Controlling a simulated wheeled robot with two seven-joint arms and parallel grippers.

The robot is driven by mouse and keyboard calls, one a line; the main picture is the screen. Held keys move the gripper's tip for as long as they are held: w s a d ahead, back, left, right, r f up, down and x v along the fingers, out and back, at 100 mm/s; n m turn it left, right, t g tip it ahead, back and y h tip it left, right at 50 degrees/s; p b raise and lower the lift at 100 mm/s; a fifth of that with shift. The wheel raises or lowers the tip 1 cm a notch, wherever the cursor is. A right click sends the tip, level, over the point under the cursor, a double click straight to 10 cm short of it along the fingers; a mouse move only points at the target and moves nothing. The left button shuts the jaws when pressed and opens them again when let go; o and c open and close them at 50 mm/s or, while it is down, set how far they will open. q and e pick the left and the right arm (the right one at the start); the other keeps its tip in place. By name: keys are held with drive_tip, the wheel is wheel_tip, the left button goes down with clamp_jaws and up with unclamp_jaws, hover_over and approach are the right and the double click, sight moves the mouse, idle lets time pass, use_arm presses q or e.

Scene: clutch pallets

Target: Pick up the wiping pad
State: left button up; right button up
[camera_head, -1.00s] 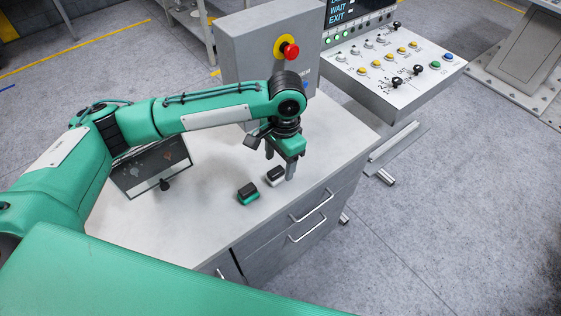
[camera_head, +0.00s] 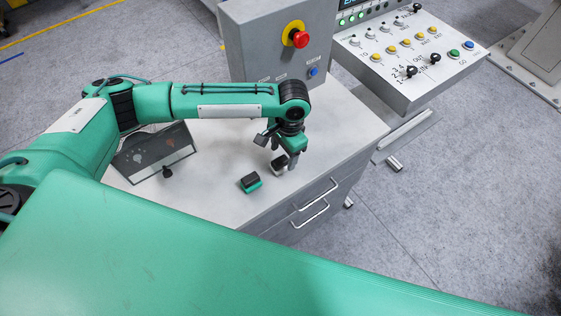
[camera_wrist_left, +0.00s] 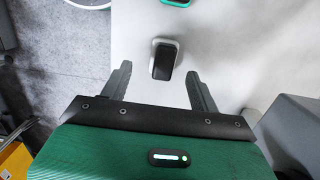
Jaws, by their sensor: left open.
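Two small black-topped pads lie on the grey cabinet top. One has a white base (camera_head: 280,166) and the other a green base (camera_head: 251,183); which one is the wiping pad I cannot tell for certain. My left gripper (camera_head: 284,155) is open and points down just above the white-based pad, partly covering it in the head view. In the left wrist view the white-based pad (camera_wrist_left: 162,60) shows between and slightly beyond the tips of the open fingers (camera_wrist_left: 159,70), and nothing is gripped. The green-based pad (camera_wrist_left: 176,2) is cut off at the top edge.
A grey box with a red emergency button (camera_head: 301,39) stands behind the gripper. A dark tilted panel (camera_head: 155,152) stands at the left of the cabinet top. A control console (camera_head: 408,60) is at the back right. The cabinet's drawer handles (camera_head: 312,213) face the front right.

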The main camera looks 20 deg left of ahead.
sight(280, 160)
use_arm(q)
drive_tip(key=f+p, duration=0.1)
drive_tip(key=f, duration=0.1)
drive_tip(key=a+f+p, duration=0.1)
drive_tip(key=f, duration=0.1)
drive_tip(key=shift+s, duration=0.15)
drive_tip(key=shift+f, duration=0.35)
drive_tip(key=c, duration=0.9)
drive_tip(key=shift+c, duration=0.9)
drive_tip(key=shift+r, duration=0.1)
